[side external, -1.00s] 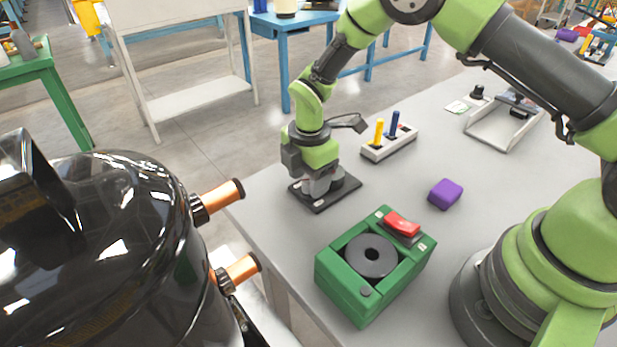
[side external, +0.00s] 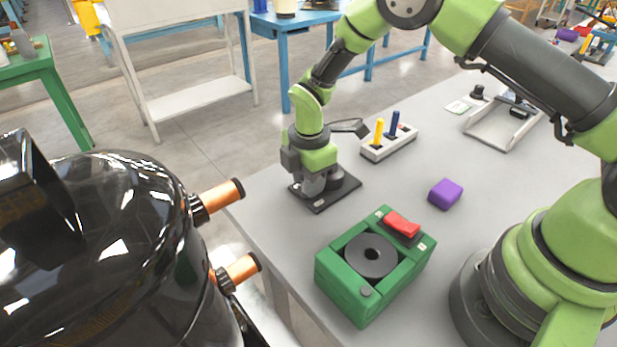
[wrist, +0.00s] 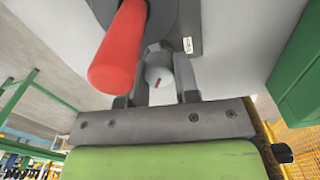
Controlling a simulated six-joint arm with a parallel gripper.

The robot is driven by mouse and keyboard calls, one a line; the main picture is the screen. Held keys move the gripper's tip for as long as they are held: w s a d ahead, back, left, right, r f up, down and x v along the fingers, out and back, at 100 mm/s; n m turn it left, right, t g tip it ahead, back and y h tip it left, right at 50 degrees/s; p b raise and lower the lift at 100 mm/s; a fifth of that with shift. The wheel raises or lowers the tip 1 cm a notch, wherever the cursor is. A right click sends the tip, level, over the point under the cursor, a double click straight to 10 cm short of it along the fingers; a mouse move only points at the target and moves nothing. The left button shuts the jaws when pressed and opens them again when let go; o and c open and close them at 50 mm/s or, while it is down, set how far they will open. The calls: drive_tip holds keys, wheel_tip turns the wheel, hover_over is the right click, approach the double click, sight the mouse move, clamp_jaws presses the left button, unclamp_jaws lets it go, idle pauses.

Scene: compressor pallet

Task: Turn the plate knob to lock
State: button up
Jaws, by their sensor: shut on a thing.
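The dark plate (side external: 338,191) lies flat on the grey table near its far left edge. It also shows in the wrist view (wrist: 189,18), with a small white label. A thick red cylinder (wrist: 120,50) stands beside the knob, close to the left finger. In the side view my gripper hides the knob and the red cylinder.
A white block (side external: 389,143) with a yellow and a blue peg stands close behind my gripper. A green box (side external: 340,298) with a black disc and red switch stands in front. A purple block (side external: 445,194) lies to the right. A black tank (side external: 110,230) with copper-coloured pipe ends stands left.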

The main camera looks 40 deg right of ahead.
drive_tip(key=m, duration=0.6)
drive_tip(key=shift+m, duration=0.3)
idle(0.4)
drive_tip(key=o, duration=0.9)
